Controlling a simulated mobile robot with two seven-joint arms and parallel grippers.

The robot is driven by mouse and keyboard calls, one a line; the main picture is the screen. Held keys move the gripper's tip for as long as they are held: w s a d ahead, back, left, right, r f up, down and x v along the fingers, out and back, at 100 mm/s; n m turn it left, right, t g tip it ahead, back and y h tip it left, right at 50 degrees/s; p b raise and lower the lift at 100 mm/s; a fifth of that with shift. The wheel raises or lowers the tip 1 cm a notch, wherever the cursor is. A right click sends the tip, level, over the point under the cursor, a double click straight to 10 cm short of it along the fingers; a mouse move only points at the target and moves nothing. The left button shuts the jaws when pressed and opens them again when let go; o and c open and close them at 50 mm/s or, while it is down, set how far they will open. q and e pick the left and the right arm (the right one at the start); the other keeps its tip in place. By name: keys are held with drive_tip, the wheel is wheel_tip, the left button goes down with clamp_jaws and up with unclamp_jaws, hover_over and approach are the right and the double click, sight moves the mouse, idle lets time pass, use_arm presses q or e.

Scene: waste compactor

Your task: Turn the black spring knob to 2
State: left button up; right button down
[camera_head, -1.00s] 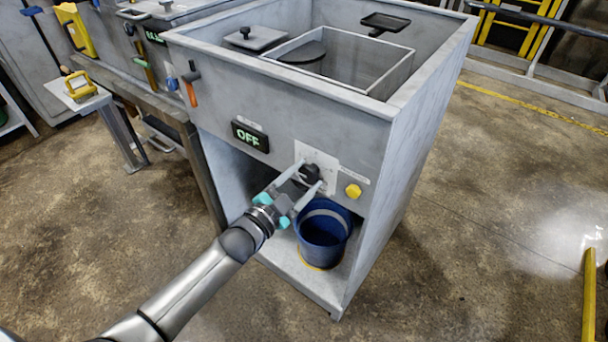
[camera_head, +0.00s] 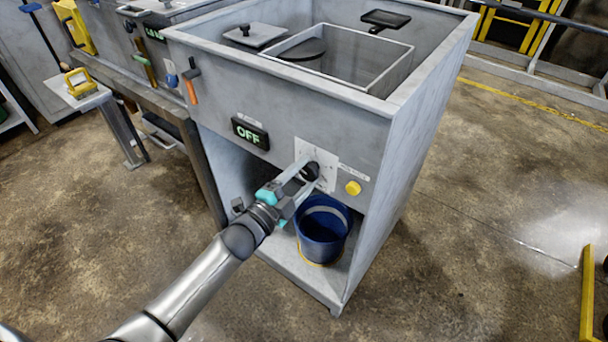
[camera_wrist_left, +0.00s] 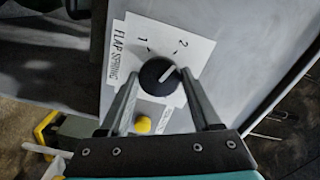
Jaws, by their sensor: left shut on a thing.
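The black spring knob (camera_head: 311,171) sits on a white plate on the compactor's front. In the left wrist view, the round knob (camera_wrist_left: 157,77) has a white pointer mark slanting to the upper right, on the side of the 2. I cannot tell if it lines up exactly with the 2 mark. The plate (camera_wrist_left: 146,52) reads "FLAP SPRING" with 1 and 2. My left gripper (camera_head: 308,173) is shut on the knob, one finger on each side; its fingers also show in the left wrist view (camera_wrist_left: 158,80). My right gripper is not in view.
A yellow button (camera_head: 353,188) sits right of the plate. A lit "OFF" display (camera_head: 250,133) is to its left. A blue bucket (camera_head: 322,232) stands in the open bay below. An orange-handled lever (camera_head: 191,88) hangs on the front at left.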

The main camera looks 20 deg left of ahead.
use_arm(q)
drive_tip(key=o, duration=1.3)
drive_tip(key=shift+o, duration=0.2)
drive_tip(key=p+v, duration=0.2)
drive_tip(key=v, duration=1.3)
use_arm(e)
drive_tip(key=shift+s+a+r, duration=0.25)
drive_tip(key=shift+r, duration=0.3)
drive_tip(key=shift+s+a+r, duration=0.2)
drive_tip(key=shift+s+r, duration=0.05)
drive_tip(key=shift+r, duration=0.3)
use_arm(q)
drive_tip(key=shift+s, duration=0.1)
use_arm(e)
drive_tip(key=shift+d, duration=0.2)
